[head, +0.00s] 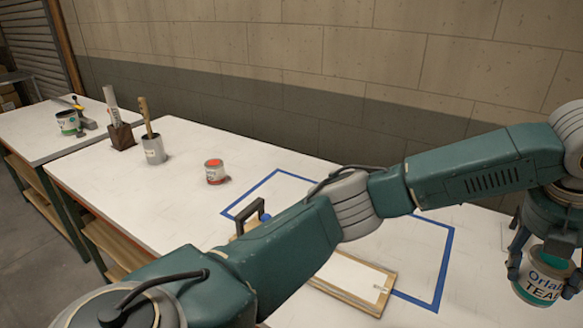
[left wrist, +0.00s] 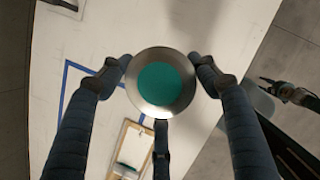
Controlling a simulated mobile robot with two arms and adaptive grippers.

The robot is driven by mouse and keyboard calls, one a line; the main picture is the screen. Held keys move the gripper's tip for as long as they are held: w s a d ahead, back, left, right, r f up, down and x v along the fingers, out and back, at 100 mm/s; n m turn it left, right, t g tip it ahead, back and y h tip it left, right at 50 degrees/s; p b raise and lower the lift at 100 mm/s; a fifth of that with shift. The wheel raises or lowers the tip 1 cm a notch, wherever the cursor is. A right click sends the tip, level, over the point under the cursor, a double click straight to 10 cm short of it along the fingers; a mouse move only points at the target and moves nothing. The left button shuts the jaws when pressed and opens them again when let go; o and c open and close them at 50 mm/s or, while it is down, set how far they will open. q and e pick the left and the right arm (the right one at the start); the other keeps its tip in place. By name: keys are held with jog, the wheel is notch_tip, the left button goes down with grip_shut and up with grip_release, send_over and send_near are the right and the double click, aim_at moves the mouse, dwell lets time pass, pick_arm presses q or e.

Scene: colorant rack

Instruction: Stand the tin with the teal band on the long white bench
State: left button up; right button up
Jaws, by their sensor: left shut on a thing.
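The tin with the teal band (head: 540,283) is at the right edge of the head view, labelled "TEAL" and upright. My left gripper (head: 543,262) is shut around it from above. In the left wrist view its round lid with a teal disc (left wrist: 160,83) sits between my fingers. The long white bench (head: 185,205) runs across the head view, and its pale top (left wrist: 95,40) shows in the left wrist view. I cannot tell whether the tin's base touches the bench.
A blue tape outline (head: 442,262) marks the bench, with a clipboard (head: 352,277) partly inside it. A red-labelled tin (head: 215,172), a brush in a pot (head: 153,148) and a wooden block holder (head: 121,136) stand farther left. Another bench (head: 35,130) adjoins on the left.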

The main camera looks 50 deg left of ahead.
pick_arm(q)
jog(key=shift+w+d+r+m, duration=0.1)
jog(key=shift+w+d+m, duration=0.1)
jog(key=shift+m, duration=0.3)
jog(key=shift+f, duration=0.2)
notch_tip(320, 180, down, 20)
jog(key=p, duration=0.2)
jog(key=shift+s+r+p, duration=0.1)
jog(key=shift+r+p, duration=0.05)
jog(key=shift+p, duration=0.25)
jog(key=o, duration=1.3)
